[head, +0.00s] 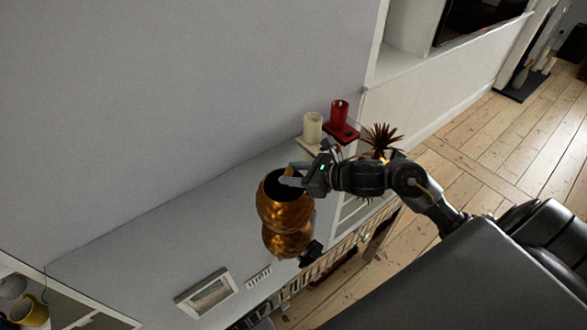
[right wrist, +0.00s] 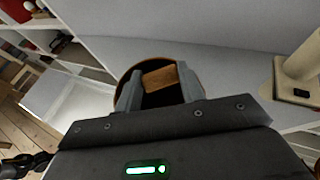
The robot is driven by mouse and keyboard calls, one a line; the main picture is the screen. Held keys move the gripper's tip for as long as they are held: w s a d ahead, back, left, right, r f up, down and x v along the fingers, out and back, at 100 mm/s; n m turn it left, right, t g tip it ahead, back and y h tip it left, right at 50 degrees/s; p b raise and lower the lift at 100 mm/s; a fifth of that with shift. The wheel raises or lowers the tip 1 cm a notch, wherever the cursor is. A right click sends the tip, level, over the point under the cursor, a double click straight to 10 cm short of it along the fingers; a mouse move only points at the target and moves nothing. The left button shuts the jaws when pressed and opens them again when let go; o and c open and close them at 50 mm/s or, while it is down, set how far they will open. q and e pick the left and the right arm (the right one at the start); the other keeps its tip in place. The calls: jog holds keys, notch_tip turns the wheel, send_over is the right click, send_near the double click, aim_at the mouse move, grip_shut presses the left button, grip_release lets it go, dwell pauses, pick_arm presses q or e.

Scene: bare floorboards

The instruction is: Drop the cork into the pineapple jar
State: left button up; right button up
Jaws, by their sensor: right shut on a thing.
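The golden-brown pineapple jar (head: 285,212) stands on the grey-white surface with its dark round mouth open upward. In the right wrist view its rim (right wrist: 122,82) shows behind my fingers. My right gripper (head: 290,175) is at the jar's mouth, shut on the brown cork (right wrist: 160,77). In the right wrist view the cork sits between the two grey fingers, against the dark opening. I cannot tell how far it is inside the rim. A dark part (head: 312,252) right of the jar's lower half may be my left gripper; its jaws are not clear.
A cream candle (head: 312,127) and a red candle (head: 339,113) stand behind my right gripper. A spiky brown leafy thing (head: 382,137) shows behind my right arm. A framed picture (head: 207,292) lies at the front left. The surface left of the jar is clear.

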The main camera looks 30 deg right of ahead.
jog(key=shift+f, duration=0.75)
jog(key=o, duration=1)
jog(key=b+v, duration=0.3)
jog(key=v, duration=0.7)
jog(key=shift+s+d+r+b, duration=0.15)
jog(key=shift+s+d+b, duration=0.1)
jog(key=shift+b, duration=0.1)
